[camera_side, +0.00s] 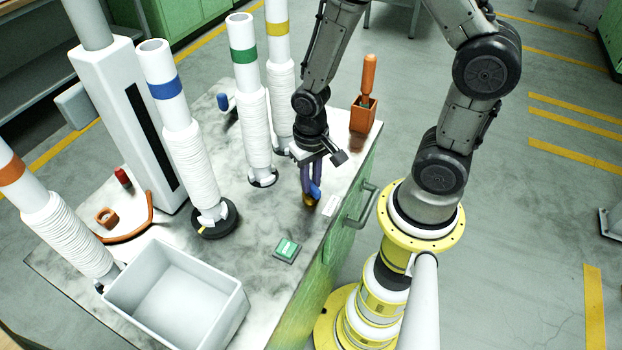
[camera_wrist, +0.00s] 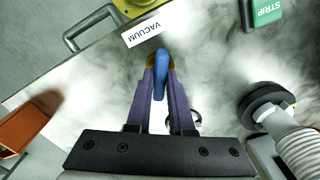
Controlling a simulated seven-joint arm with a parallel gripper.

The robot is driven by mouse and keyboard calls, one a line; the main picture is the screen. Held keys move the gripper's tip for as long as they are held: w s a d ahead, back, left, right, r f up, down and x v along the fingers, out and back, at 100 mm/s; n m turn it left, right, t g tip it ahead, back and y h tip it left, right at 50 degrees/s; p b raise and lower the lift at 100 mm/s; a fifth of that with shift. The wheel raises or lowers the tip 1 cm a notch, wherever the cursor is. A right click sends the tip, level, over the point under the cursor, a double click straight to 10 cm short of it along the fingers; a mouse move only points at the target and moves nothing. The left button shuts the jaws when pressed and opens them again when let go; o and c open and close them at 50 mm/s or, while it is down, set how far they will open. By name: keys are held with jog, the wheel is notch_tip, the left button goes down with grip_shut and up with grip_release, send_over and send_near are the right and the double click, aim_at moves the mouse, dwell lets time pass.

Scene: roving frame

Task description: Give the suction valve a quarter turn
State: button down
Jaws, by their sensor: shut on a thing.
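The suction valve shows as a blue lever (camera_side: 316,191) on a brass body (camera_side: 308,201), close to the bench's right edge. A white label (camera_side: 330,204) reading VACUUM in the wrist view (camera_wrist: 141,33) lies just beside it. My gripper (camera_side: 311,183) points down at the valve, its purple fingers shut on the blue lever. In the wrist view the lever (camera_wrist: 160,72) stands between the fingertips and runs roughly up and down the picture. The brass body is mostly hidden behind lever and fingers.
White ribbed hoses with blue (camera_side: 166,87), green (camera_side: 243,54) and yellow (camera_side: 277,28) bands stand left of my gripper. An orange holder (camera_side: 362,116) stands behind it. A green STRIP block (camera_wrist: 264,10) and a grey bin (camera_side: 176,295) sit nearer the front.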

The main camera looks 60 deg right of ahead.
jog(key=n, duration=0.5)
jog(key=shift+n, duration=0.4)
dwell(0.4)
jog(key=c, duration=0.8)
grip_release()
notch_tip(320, 180, up, 14)
